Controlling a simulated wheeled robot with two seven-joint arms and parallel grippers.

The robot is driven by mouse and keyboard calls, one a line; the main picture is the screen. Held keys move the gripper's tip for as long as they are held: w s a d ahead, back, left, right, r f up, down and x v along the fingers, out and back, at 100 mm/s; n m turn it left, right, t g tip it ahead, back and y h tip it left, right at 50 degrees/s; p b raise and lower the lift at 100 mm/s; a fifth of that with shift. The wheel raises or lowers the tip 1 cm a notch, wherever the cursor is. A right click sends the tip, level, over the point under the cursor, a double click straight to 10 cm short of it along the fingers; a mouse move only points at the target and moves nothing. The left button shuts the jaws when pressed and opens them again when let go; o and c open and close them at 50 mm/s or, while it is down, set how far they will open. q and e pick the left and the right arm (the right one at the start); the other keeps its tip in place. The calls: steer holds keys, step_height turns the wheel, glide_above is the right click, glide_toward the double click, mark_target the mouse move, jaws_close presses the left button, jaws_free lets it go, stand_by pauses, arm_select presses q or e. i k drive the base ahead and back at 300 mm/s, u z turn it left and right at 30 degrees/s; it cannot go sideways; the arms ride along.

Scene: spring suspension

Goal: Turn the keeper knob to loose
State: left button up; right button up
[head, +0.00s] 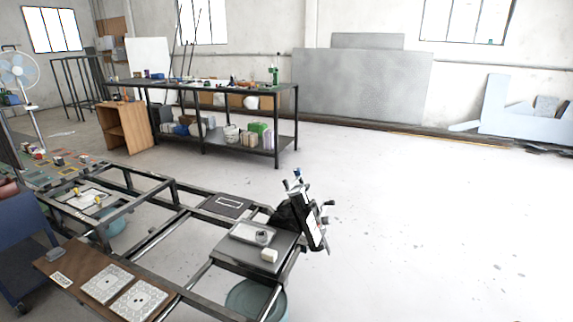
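I cannot pick out the keeper knob for certain. A tilted dark panel (310,222) with a whitish face stands at the right end of the black metal frame (185,222). Several small knob-like or lever-like parts stick out from its top and right side, some with blue tips; they are too small to tell apart. A black, bulky shape (284,216) sits against its left side. Neither of my grippers shows in the head view.
Left of the panel, a grey plate holds a pale tray (248,233), a small grey round part (262,237) and a cream block (269,255). A brown board (70,280) carries two patterned tiles. A workbench (215,84) stands behind. The floor to the right is clear.

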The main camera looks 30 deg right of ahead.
mark_target(297, 172)
steer(key=z, duration=0.35)
steer(key=i, duration=0.75)
steer(key=z, duration=1.1)
steer(key=i, duration=0.45)
steer(key=z, duration=0.5)
